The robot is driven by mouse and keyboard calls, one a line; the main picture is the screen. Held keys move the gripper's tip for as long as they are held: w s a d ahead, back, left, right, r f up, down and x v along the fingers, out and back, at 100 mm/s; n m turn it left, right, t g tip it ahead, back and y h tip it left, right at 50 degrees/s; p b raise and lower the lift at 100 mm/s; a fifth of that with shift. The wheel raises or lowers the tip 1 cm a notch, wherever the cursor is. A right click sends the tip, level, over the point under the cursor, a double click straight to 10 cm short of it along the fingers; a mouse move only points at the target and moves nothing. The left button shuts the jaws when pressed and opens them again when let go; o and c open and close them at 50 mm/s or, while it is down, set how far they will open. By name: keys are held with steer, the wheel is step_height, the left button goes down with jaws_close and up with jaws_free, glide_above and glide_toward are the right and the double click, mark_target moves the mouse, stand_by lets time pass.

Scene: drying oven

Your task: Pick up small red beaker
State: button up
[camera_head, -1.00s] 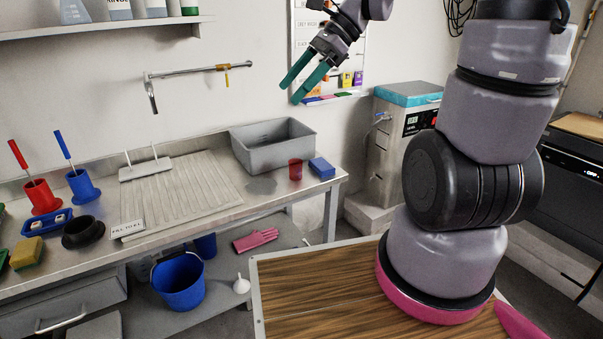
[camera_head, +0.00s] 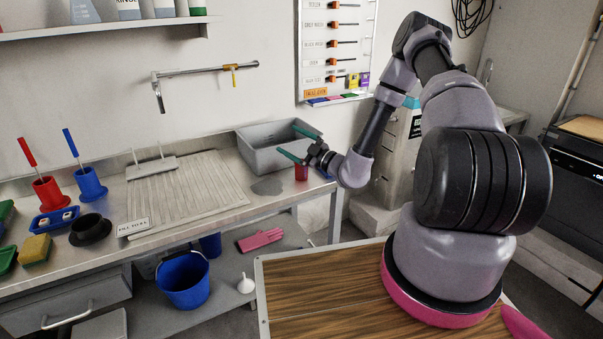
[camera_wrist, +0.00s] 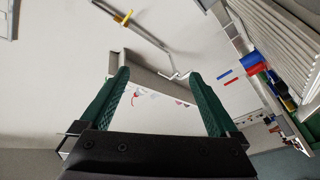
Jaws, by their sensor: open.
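The small red beaker (camera_head: 301,173) stands near the right end of the steel counter, in front of the grey sink basin. My gripper (camera_head: 287,139) is in front of the counter's right end in the head view, with its green fingers pointing left and spread apart. In that view the fingers and wrist overlap the beaker's upper part, so its rim is hidden. In the wrist view the two green fingers (camera_wrist: 158,76) are apart with nothing between them that I can make out as the beaker. I cannot tell the exact distance from fingers to beaker.
The grey sink basin (camera_head: 262,152) lies just behind the fingers. A ribbed draining board (camera_head: 190,195) fills the counter's middle. Red (camera_head: 47,194) and blue (camera_head: 90,184) holders stand at the left. The wall rail (camera_head: 205,70) hangs above. A wood-topped surface (camera_head: 325,285) is in front.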

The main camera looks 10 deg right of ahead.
mark_target(304, 174)
steer(key=d+f+m+t+h, duration=0.1)
steer(key=d+f+m+h, duration=0.1)
steer(key=f+m+h, duration=0.1)
steer(key=d+f+m+t+h, duration=0.1)
steer(key=d+f+m+h, duration=0.1)
steer(key=f+m, duration=0.3)
steer(key=d+f+m+h, duration=0.2)
steer(key=f+m+h, duration=0.2)
steer(key=f, duration=0.3)
steer(key=shift+s+f+m+t, duration=0.3)
steer(key=shift+m+t, duration=0.1)
steer(key=shift+m, duration=0.2)
steer(key=shift+w+f+m+h, duration=0.15)
steer(key=shift+f+m+h, duration=0.15)
steer(key=shift+h, duration=0.1)
steer(key=x, duration=0.5)
steer(key=shift+r, duration=0.15)
steer(key=x, duration=0.2)
steer(key=r+x, duration=0.1)
steer(key=x, duration=0.1)
steer(key=shift+w, duration=0.15)
steer(key=shift+w+a, duration=0.15)
steer(key=shift+w, duration=0.35)
steer(key=c, duration=1.4)
